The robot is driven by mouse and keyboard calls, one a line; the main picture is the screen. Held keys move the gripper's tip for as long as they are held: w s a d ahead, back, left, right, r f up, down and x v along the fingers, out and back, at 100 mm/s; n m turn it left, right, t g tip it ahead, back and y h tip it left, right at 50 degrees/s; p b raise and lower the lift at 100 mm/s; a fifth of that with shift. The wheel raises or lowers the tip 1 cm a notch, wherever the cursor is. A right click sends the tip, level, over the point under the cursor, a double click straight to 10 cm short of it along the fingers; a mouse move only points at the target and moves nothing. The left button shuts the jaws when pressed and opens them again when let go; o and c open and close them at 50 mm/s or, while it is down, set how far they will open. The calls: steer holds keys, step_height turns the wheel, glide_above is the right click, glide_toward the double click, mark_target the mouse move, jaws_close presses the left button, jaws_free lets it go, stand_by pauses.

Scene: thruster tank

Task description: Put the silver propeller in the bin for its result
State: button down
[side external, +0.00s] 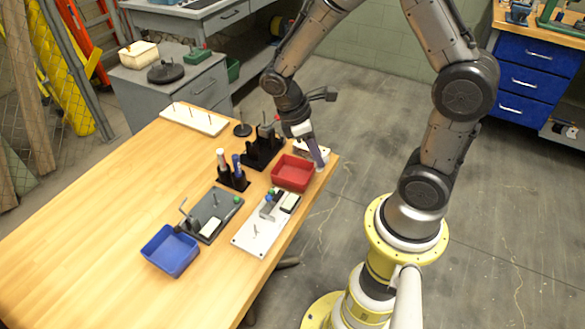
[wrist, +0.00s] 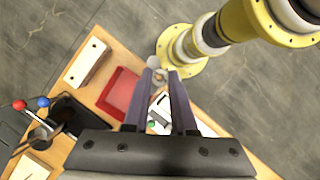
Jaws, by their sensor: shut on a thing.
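My gripper (side external: 318,160) points down just right of the red bin (side external: 292,173), near the table's right edge. In the wrist view, its two purple fingers (wrist: 159,72) are closed on the small silver propeller (wrist: 153,63), which shows at the fingertips. The propeller is small and partly hidden by the fingers. The red bin also shows in the wrist view (wrist: 118,95), left of the fingers. A blue bin (side external: 170,250) stands at the front left of the table.
A white board with fixtures (side external: 262,232) and a dark board (side external: 208,215) lie in front of the red bin. A black holder with bottles (side external: 233,178) and a black stand (side external: 262,152) are to its left. A white pegged board (side external: 194,118) lies behind. The table's left part is clear.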

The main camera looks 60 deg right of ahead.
steer(key=w+f, duration=0.2)
steer(key=w+d+f, duration=0.1)
steer(key=w+f, duration=0.1)
steer(key=w, duration=0.1)
steer(key=w+d+f, duration=0.1)
steer(key=w+f, duration=0.1)
steer(key=f, duration=0.1)
steer(key=shift+w+d+f, duration=0.1)
steer(key=shift+w+d, duration=0.05)
steer(key=shift+w, duration=0.15)
steer(key=shift+f, duration=1.55)
steer(key=shift+f, duration=0.1)
steer(key=c, duration=0.7)
jaws_free()
steer(key=shift+c, duration=0.2)
